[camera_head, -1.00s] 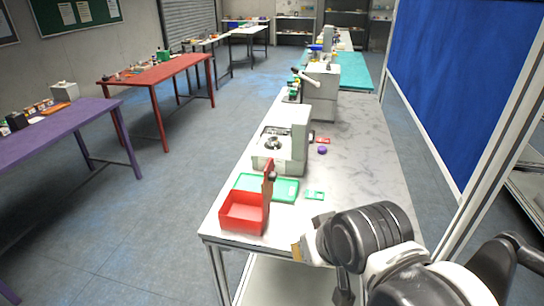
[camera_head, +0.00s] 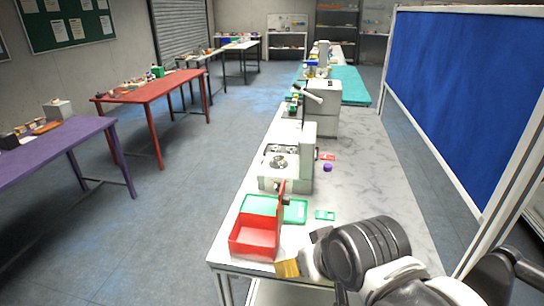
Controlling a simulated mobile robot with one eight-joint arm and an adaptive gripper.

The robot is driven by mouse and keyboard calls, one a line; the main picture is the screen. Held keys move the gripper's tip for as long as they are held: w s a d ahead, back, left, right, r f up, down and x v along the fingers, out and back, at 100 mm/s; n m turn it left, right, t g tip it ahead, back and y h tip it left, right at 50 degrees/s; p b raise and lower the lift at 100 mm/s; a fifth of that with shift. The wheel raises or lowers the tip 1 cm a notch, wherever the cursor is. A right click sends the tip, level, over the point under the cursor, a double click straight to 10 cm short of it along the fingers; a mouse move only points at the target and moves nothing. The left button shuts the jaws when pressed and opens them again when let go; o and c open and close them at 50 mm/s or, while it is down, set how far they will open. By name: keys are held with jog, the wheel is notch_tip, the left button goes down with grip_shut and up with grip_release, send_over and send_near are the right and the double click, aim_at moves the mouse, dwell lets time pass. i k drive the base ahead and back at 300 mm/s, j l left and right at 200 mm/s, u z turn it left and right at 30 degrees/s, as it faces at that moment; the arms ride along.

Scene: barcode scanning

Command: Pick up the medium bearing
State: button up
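I cannot make out a medium bearing for certain. A dark, ring-like round part (camera_head: 279,162) sits on the light grey device (camera_head: 301,160) on the white table; it is too small to identify. My arm (camera_head: 365,250) enters at lower right over the table's near right part, with its black joint facing the camera. Dark parts below that joint may belong to my gripper, but its fingertips are not clear and I cannot tell whether it is open or holds anything.
On the white table (camera_head: 375,185) are a red open box (camera_head: 254,238), a green tray (camera_head: 293,211), a small green piece (camera_head: 325,215), a purple object (camera_head: 328,167) and a brush-like yellow-brown piece (camera_head: 288,268) beside my arm. A blue partition (camera_head: 460,90) stands right.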

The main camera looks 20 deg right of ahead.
aim_at(277, 160)
jog(key=i+j, duration=0.25)
jog(key=i+j+z, duration=0.15)
jog(key=j, duration=0.3)
jog(key=i+j, duration=0.3)
jog(key=i+j+z, duration=0.1)
jog(key=j, duration=0.35)
jog(key=i+j, duration=0.35)
jog(key=i+j+z, duration=0.15)
jog(key=j, duration=0.25)
jog(key=i+j+z, duration=0.25)
jog(key=i+z, duration=0.2)
jog(key=i+j+z, duration=0.5)
jog(key=i+z, duration=0.15)
jog(key=z, duration=0.25)
jog(key=i+j+z, duration=0.15)
jog(key=z, duration=0.3)
jog(key=i, duration=0.05)
